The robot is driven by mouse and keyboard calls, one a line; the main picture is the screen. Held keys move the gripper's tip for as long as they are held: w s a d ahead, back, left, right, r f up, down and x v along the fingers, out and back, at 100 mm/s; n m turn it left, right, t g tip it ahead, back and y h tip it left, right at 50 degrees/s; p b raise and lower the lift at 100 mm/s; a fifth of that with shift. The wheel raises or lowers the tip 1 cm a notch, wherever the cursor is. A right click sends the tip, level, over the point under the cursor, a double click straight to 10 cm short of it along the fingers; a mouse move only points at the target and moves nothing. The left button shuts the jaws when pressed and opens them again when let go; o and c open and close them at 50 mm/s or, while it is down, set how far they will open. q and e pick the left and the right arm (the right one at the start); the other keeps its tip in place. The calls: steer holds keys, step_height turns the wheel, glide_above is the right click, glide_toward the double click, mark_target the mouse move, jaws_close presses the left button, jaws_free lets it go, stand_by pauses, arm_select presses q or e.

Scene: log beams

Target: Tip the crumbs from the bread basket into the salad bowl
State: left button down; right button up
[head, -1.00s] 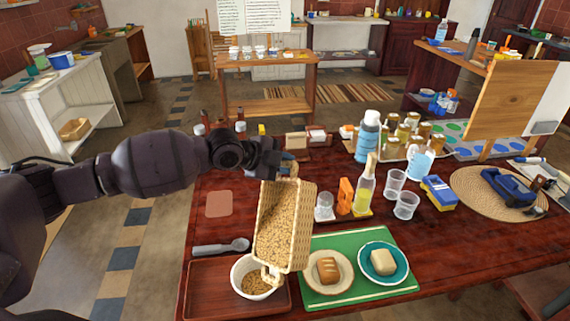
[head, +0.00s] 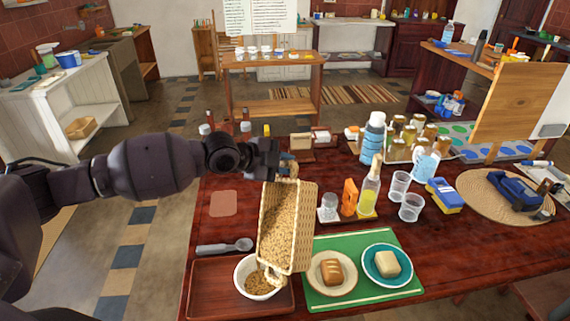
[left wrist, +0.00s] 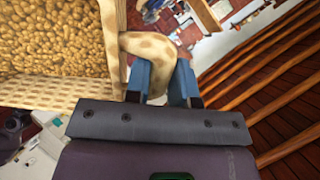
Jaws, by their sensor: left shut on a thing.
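The woven bread basket (head: 286,228) is tilted steeply above the salad bowl, its inside lined with brown crumbs. My left gripper (head: 284,165) is shut on the basket's upper handle. In the left wrist view the blue fingers (left wrist: 162,80) close around the pale handle (left wrist: 150,47), with the crumb-filled inside (left wrist: 48,35) at the left. The white salad bowl (head: 246,289) sits on a brown tray, with brown crumbs (head: 260,282) inside. The basket's lower end and lower handle hang over the bowl's right side and hide part of it. My right gripper is not visible.
The brown tray (head: 207,290) holds the bowl, with a grey spoon (head: 222,247) behind. A green mat (head: 350,295) with two plates lies right of the basket. A bottle (head: 369,192) and glasses stand behind it. The table is clear around the pinkish square (head: 223,203).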

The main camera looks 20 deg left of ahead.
arm_select(q)
steer(key=shift+s+a, duration=0.15)
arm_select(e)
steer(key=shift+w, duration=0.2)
arm_select(q)
steer(key=shift+s+a+r, duration=0.1)
steer(key=shift+s+a, duration=0.1)
steer(key=shift+s, duration=0.1)
steer(key=shift+s+r+t, duration=0.1)
steer(key=shift+t, duration=0.2)
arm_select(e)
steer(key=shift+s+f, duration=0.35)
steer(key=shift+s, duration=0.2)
arm_select(q)
steer(key=shift+s+a+b, duration=0.1)
steer(key=shift+a+b, duration=0.1)
steer(key=shift+b, duration=0.1)
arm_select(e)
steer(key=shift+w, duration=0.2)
arm_select(q)
steer(key=shift+s+a+h, duration=0.1)
steer(key=shift+h, duration=0.2)
steer(key=shift+r, duration=0.1)
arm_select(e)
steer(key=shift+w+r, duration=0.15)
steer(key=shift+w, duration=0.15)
